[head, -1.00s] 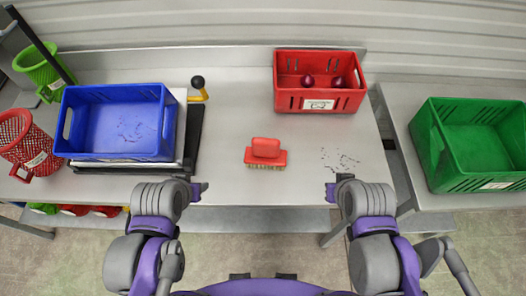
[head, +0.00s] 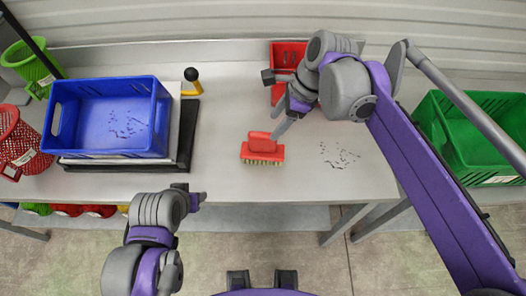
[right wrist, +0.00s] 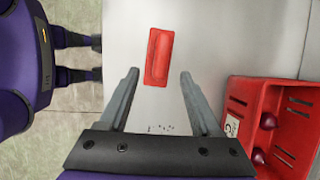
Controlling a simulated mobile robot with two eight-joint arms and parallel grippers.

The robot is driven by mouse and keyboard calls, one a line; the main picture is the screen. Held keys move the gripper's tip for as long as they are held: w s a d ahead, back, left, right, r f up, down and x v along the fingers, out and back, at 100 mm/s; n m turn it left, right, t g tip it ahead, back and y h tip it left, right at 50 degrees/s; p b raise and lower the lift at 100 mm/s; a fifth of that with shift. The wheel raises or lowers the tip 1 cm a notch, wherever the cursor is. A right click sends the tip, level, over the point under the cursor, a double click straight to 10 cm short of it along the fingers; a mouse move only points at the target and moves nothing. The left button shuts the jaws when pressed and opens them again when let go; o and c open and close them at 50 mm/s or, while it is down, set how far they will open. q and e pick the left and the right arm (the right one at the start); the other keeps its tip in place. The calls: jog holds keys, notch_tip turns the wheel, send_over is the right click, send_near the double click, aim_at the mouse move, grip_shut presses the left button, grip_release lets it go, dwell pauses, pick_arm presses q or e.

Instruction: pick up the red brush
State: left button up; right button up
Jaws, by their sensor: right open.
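My right gripper (head: 281,127) reaches over the table from the right, just behind the brush. In the right wrist view, its two fingers are apart and empty, with the brush (right wrist: 159,57) beyond and between the fingertips. My left gripper (head: 200,197) is at the table's front edge, left of the brush.
A red crate (right wrist: 238,92) with dark red round items stands at the table's back, partly behind my right arm. A blue crate (head: 60,143) stands at the left, a green crate (head: 450,150) on the right table.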

aim_at(258, 141)
jog(key=shift+w+a+m, duration=0.2)
jog(key=shift+a+m, duration=0.1)
jog(key=shift+a+f, duration=0.2)
jog(key=shift+f, duration=0.15)
jog(key=x, duration=0.9)
jog(key=shift+a+f, duration=0.15)
jog(key=shift+f, duration=0.25)
grip_shut()
dwell(0.5)
